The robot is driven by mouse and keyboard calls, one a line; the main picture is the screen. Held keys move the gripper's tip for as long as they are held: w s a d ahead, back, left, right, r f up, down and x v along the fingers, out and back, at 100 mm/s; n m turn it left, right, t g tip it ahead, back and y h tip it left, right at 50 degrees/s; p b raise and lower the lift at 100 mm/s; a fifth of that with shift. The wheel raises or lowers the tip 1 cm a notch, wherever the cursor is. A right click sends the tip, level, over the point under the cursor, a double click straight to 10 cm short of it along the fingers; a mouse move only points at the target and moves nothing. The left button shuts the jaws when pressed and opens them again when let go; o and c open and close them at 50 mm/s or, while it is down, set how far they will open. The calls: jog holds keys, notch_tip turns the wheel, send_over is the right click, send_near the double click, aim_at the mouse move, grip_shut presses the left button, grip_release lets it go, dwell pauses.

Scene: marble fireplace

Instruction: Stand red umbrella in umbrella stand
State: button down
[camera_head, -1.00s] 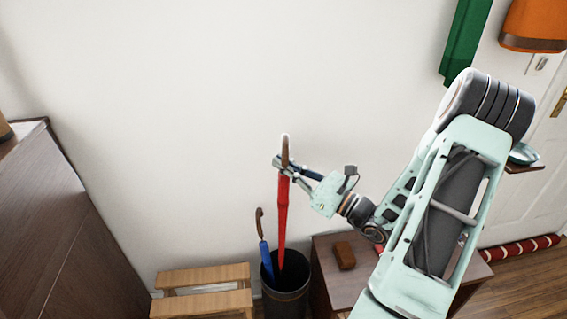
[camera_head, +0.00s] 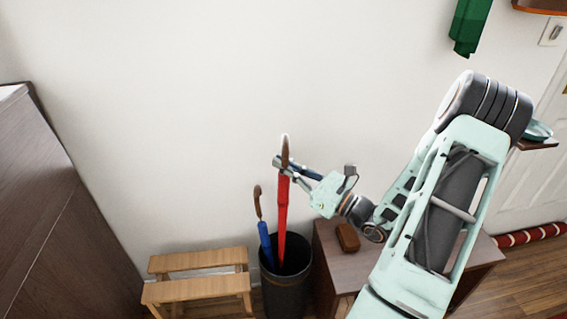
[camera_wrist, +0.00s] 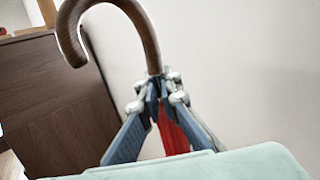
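The red umbrella (camera_head: 282,215) hangs upright with its brown hooked handle at the top. My gripper (camera_head: 281,164) is shut on it just below the handle. In the wrist view, my gripper (camera_wrist: 163,92) closes around the shaft under the brown hook (camera_wrist: 148,40), with red cloth between the fingers. The dark umbrella stand (camera_head: 285,292) is on the floor below. The red umbrella's lower end is inside the stand's opening; its tip is hidden. A blue umbrella (camera_head: 266,243) with a brown handle leans in the stand to the left of the red one.
A wooden step stool (camera_head: 197,289) is left of the stand. A dark low table (camera_head: 385,272) with a brown block (camera_head: 347,237) is close on its right, under my arm. A dark cabinet (camera_head: 55,200) fills the left side. The wall is behind.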

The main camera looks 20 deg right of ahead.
aim_at(284, 214)
jog(key=shift+f+b, duration=6)
jog(key=shift+f, duration=3.4)
jog(key=c, duration=2.1)
grip_release()
jog(key=v, duration=1.2)
jog(key=shift+f, duration=0.1)
